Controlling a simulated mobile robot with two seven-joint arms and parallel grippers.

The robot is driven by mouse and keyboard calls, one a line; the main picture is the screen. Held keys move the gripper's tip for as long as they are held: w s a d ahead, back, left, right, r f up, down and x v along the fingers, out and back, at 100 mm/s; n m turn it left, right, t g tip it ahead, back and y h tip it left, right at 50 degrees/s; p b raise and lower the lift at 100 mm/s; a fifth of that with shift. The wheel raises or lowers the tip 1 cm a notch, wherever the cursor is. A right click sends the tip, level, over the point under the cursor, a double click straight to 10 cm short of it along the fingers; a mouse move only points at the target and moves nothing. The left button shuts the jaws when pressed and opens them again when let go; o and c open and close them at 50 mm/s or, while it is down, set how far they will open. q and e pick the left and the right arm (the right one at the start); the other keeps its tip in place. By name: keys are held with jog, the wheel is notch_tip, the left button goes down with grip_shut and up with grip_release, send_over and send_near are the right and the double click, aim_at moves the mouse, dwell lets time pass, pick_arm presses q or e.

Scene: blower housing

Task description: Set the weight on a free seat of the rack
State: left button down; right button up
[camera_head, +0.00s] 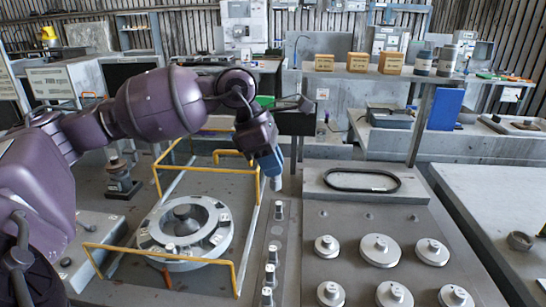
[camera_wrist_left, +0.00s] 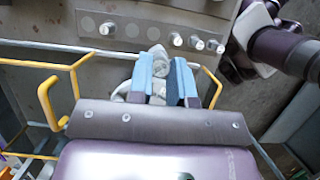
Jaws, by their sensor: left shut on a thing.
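My left gripper (camera_head: 275,176) has blue fingers and is shut on a small grey metal weight (camera_head: 277,184), which hangs below the fingertips beyond the rack's far end. In the left wrist view, the weight (camera_wrist_left: 159,68) sits between the blue fingers of the gripper (camera_wrist_left: 160,82). The rack (camera_head: 262,238) is a narrow grey strip to the right of the yellow-railed fixture. It carries one weight (camera_head: 279,210) near its far end and several more (camera_head: 271,262) toward the near end. Round empty seats (camera_wrist_left: 132,31) show between them in the left wrist view. My right gripper is not visible.
A round blower housing (camera_head: 158,231) stands inside yellow rails (camera_head: 236,270) left of the rack. A grey plate (camera_head: 345,252) with several round discs and a black belt ring (camera_head: 361,180) lies to the right. A dark knobbed stand (camera_head: 122,182) is at the left.

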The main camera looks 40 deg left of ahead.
aim_at(272, 188)
pick_arm(q)
notch_tip(272, 188, down, 2)
jog(key=shift+f, duration=0.1)
notch_tip(272, 188, down, 2)
jog(key=shift+f+b, duration=0.15)
jog(key=shift+b, duration=0.45)
jog(key=shift+f, duration=0.4)
jog(key=shift+f+b, duration=1.45)
jog(key=shift+f, duration=3.25)
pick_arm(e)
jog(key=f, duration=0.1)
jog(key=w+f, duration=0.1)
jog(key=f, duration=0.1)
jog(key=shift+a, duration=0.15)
